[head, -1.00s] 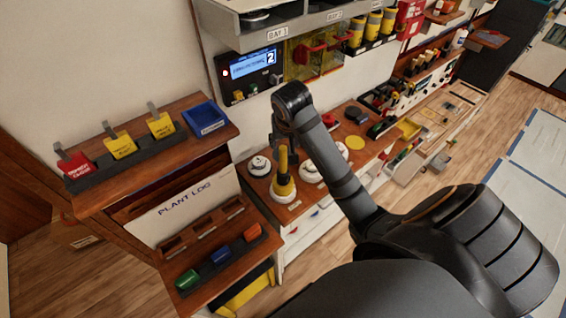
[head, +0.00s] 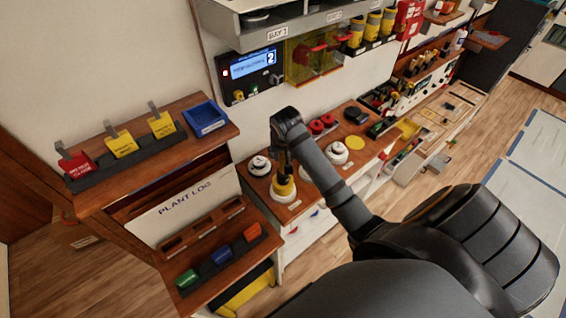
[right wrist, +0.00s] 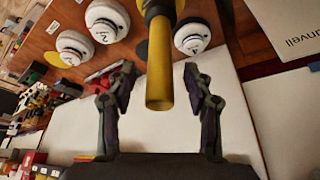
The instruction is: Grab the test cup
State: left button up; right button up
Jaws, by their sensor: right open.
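The test cup (head: 284,188) appears to be the yellow and black cup with an upright yellow handle, standing at the front of the wooden bench among white round detectors. My right gripper (head: 284,155) is just above it in the head view and hides most of its handle. In the right wrist view, the yellow handle (right wrist: 160,80) lies between the two spread fingers of my right gripper (right wrist: 160,76). Gaps show on both sides, so the gripper is open and not holding it. My left gripper is not in view.
White detectors stand close by: one to the left (head: 260,165), one to the right (head: 337,153). A yellow disc (head: 355,142) lies further right. The wooden plant log shelf (head: 150,165) is at left; a grey overhead shelf (head: 275,35) hangs above a blue-lit panel (head: 252,70).

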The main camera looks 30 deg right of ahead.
jog(key=shift+w+d+f, duration=0.1)
jog(key=shift+w+f, duration=0.05)
jog(key=shift+f, duration=0.1)
grip_shut()
jog(key=shift+r, duration=0.1)
dwell(0.4)
